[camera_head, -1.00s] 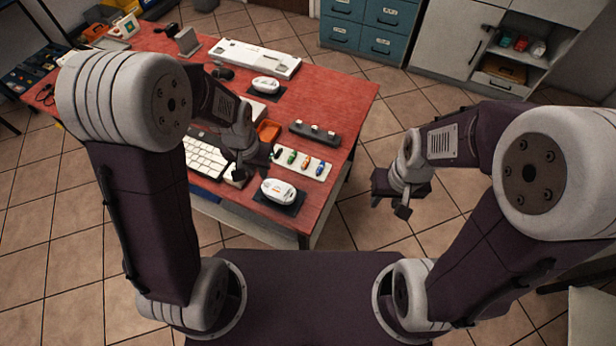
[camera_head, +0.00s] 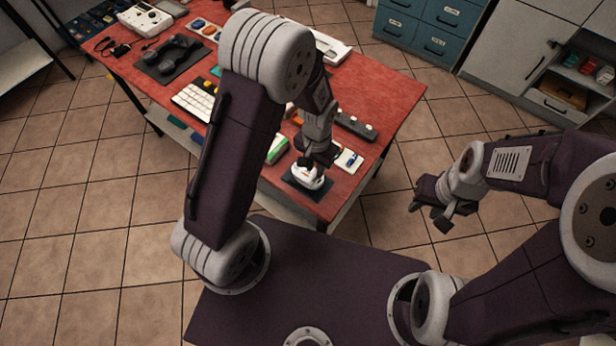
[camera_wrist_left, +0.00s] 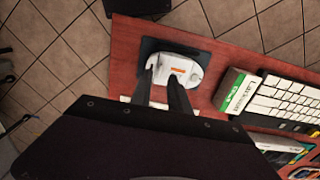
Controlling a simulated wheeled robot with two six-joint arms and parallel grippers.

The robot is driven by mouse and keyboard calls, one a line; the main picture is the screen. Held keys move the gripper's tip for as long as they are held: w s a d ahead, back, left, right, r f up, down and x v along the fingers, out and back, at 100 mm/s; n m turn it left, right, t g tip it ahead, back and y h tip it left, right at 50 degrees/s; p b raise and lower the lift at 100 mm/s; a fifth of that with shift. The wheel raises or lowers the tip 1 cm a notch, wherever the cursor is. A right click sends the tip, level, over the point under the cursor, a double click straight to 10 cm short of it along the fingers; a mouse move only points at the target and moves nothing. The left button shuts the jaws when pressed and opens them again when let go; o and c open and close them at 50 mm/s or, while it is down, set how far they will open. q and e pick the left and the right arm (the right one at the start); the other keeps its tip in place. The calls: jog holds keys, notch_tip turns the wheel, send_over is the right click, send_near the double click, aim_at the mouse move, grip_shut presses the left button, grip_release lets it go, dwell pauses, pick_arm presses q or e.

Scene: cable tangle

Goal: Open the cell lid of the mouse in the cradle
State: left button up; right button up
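The white mouse (camera_head: 306,180) rests in its dark cradle (camera_head: 293,184) at the near edge of the red table. In the left wrist view the mouse (camera_wrist_left: 193,70) shows an orange mark on top, and the dark cradle (camera_wrist_left: 152,45) shows around it. My left gripper (camera_wrist_left: 162,88) is open, its two fingers apart and empty, reaching over the near side of the mouse. In the head view my left gripper (camera_head: 314,163) is just above the mouse and partly hides it. Contact cannot be told. My right gripper (camera_head: 430,208) is open and empty over the floor.
A white keyboard (camera_head: 205,100) lies left of my left arm. A green and white box (camera_head: 277,148) stands close to the mouse. A dark strip (camera_head: 356,127) lies on the table behind the left gripper. The red table's right end (camera_head: 390,95) is clear.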

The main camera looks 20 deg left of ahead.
aim_at(315, 177)
pick_arm(q)
jog(key=shift+c, duration=0.2)
dwell(0.3)
jog(key=shift+f+b, duration=1)
jog(key=shift+f, duration=0.75)
jog(key=shift+f, duration=0.1)
dwell(0.4)
grip_shut()
